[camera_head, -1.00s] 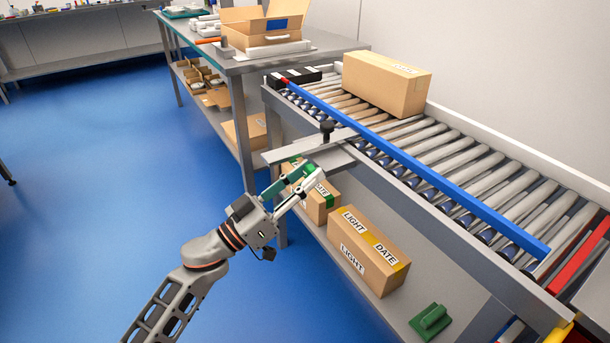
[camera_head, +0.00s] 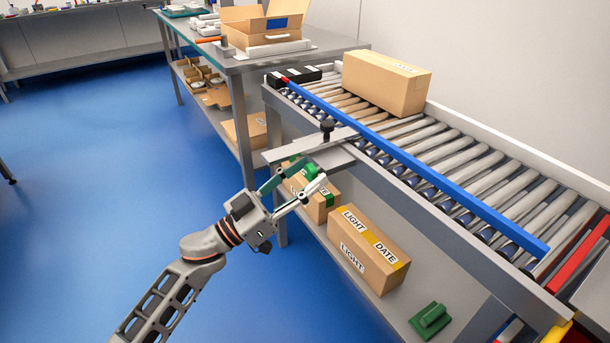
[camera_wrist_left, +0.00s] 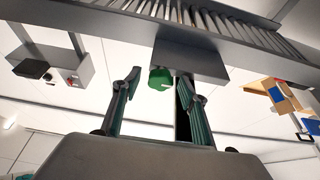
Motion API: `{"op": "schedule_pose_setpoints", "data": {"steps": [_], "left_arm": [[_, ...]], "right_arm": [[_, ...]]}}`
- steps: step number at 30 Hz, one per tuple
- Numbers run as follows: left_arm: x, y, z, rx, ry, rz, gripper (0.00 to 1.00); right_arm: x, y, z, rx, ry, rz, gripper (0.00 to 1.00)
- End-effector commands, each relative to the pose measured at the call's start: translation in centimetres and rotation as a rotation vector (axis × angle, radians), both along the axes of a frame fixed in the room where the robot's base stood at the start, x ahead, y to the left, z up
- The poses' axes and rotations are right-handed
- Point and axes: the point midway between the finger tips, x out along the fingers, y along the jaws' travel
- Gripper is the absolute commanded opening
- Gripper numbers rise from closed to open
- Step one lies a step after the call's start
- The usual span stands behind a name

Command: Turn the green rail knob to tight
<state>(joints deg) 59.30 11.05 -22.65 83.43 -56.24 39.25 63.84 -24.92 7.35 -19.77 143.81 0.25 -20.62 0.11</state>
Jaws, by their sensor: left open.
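The green rail knob (camera_wrist_left: 160,79) hangs under a grey bracket plate (camera_head: 310,156) at the near side of the roller conveyor. A pale mark on the knob points right in the left wrist view. My left gripper (camera_head: 303,177) is open below the plate. In the left wrist view its fingertips (camera_wrist_left: 159,83) lie on either side of the knob, with gaps; whether they reach its depth I cannot tell. In the head view the knob (camera_head: 309,170) is partly hidden by the fingers. A blue rail (camera_head: 430,174) runs over the rollers. My right gripper is out of view.
A cardboard box (camera_head: 386,82) stands on the conveyor. A black knob (camera_head: 327,128) stands above the plate. Blue floor at left is clear.

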Motion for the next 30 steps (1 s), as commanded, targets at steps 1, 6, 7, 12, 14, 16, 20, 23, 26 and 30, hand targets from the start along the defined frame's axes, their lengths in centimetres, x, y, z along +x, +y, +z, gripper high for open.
{"op": "schedule_pose_setpoints", "data": {"steps": [1, 6, 7, 12, 14, 16, 20, 23, 26, 30], "left_arm": [[0.0, 0.0, 0.0, 0.0, 0.0, 0.0, 0.43], [-0.7, 1.0, -0.5, 0.001, 0.0, 0.001, 0.43], [-0.9, 1.3, -0.7, 0.002, 0.001, 0.001, 0.43], [-2.7, 3.8, -2.1, 0.003, 0.002, 0.002, 0.43], [-3.4, 4.8, -2.6, 0.002, 0.003, 0.001, 0.43], [-4.2, 5.8, -3.1, 0.003, 0.003, 0.001, 0.43], [-5.4, 7.4, -3.9, 0.002, 0.002, 0.0, 0.43], [-6.0, 8.3, -4.3, 0.001, 0.001, 0.001, 0.43], [-6.4, 8.8, -4.5, 0.001, 0.001, 0.0, 0.43], [-6.6, 9.0, -4.6, 0.0, 0.0, 0.0, 0.43]], "right_arm": [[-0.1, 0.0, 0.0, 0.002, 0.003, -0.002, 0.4], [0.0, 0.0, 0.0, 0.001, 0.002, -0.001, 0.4], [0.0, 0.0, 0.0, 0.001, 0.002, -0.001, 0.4], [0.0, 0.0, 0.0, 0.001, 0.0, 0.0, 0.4], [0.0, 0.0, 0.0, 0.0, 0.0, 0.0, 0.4], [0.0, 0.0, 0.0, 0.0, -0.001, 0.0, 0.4], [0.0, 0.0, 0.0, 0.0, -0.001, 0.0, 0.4], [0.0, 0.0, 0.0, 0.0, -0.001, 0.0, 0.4], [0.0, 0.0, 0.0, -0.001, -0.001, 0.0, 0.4], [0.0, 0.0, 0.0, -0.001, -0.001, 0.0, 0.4]]}}
